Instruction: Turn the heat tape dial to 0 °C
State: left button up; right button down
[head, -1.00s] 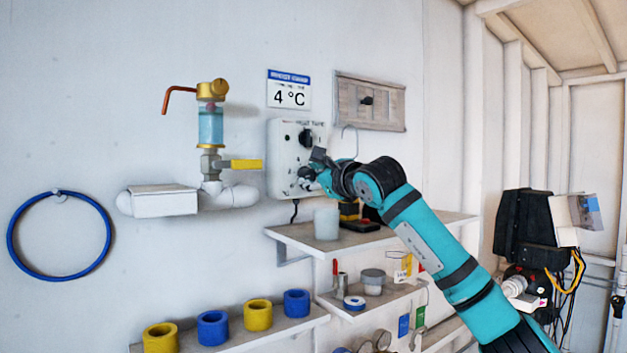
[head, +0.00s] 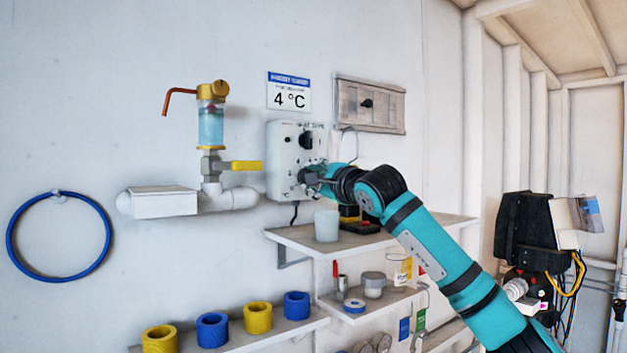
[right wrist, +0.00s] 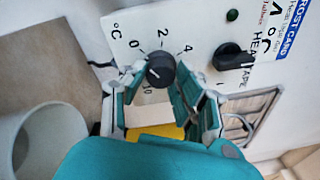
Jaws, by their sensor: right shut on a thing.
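The heat tape control box (head: 284,157) is a white panel on the wall. Its lower dial is hidden behind my right gripper (head: 308,175) in the head view. I cannot tell exactly which number the mark points at. My right gripper (right wrist: 152,88) has its fingers on either side of the dial and is shut on it. My left gripper is not in view.
A black switch knob (head: 306,140) sits above the dial, beside a green lamp (right wrist: 232,15). A sign (head: 289,91) above the box reads 4 °C. A shelf (head: 285,235) with a white cup (head: 326,225) is just below. A yellow-handled valve (head: 245,165) is to the left.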

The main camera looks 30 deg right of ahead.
jog(key=shift+f, duration=0.3)
jog(key=c, duration=1.1)
grip_release()
jog(key=shift+c, duration=0.2)
jog(key=shift+o, duration=0.9)
jog(key=shift+r, duration=0.15)
jog(key=s, duration=1.2)
jog(key=shift+d+f, duration=0.25)
jog(key=shift+d, duration=0.05)
